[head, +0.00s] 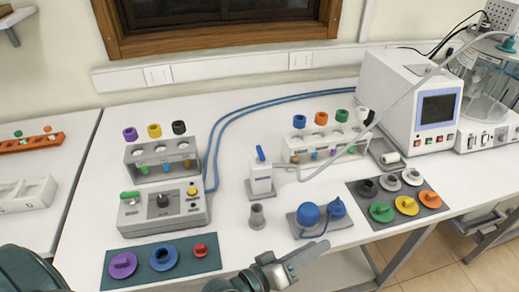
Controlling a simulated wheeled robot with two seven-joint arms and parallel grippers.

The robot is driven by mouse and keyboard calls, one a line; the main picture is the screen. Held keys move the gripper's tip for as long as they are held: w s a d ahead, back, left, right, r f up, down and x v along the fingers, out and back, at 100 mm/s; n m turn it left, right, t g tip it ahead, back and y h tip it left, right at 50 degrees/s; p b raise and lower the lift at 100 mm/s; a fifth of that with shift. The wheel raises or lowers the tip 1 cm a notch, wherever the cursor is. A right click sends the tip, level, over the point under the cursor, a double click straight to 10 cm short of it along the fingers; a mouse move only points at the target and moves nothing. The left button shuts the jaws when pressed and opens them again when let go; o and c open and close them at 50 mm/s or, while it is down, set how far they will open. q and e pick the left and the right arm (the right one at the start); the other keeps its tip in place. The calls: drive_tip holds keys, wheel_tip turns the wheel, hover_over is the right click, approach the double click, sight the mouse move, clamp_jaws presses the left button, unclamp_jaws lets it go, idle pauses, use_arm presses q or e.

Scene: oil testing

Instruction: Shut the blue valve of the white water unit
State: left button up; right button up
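The white water unit (260,179) is a small upright white box on a grey base plate, near the middle of the table. Its blue valve (261,154) is a small lever on top, standing nearly upright with a slight tilt. A pale hose joins the unit's right side. My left gripper (305,260) is at the table's front edge, below and slightly right of the unit, clear of the valve. Its grey fingers point to the upper right; whether they are apart or closed is unclear. I see nothing in them. My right gripper is out of view.
A grey control box (163,208) is left. A white rack (325,144) stands behind right, and a dark mat with coloured caps (398,202) lies right.

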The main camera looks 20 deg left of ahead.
use_arm(q)
drive_tip(key=w+a+r+n+t+y, duration=0.3)
drive_tip(key=w+r+n+t+y, duration=0.15)
drive_tip(key=r+n, duration=0.35)
drive_tip(key=w+a+r+n+t+y, duration=0.25)
drive_tip(key=r+n+t, duration=0.35)
drive_tip(key=n, duration=0.4)
drive_tip(key=w+a+f+n+g+y, duration=0.1)
drive_tip(key=a+f+n+g+y, duration=0.2)
drive_tip(key=n, duration=0.7)
drive_tip(key=w+a+f+n+g+y, duration=0.1)
drive_tip(key=a+f+n+g+y, duration=0.3)
drive_tip(key=n+y, duration=0.5)
drive_tip(key=shift+w+a+f+n+g+y, duration=0.15)
drive_tip(key=shift+a+f+n+g+y, duration=0.15)
drive_tip(key=shift+a+n+g, duration=0.8)
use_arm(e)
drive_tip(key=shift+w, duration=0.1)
use_arm(q)
drive_tip(key=shift+d+m+g, duration=0.25)
drive_tip(key=shift+d+m, duration=0.05)
drive_tip(key=shift+d, duration=0.1)
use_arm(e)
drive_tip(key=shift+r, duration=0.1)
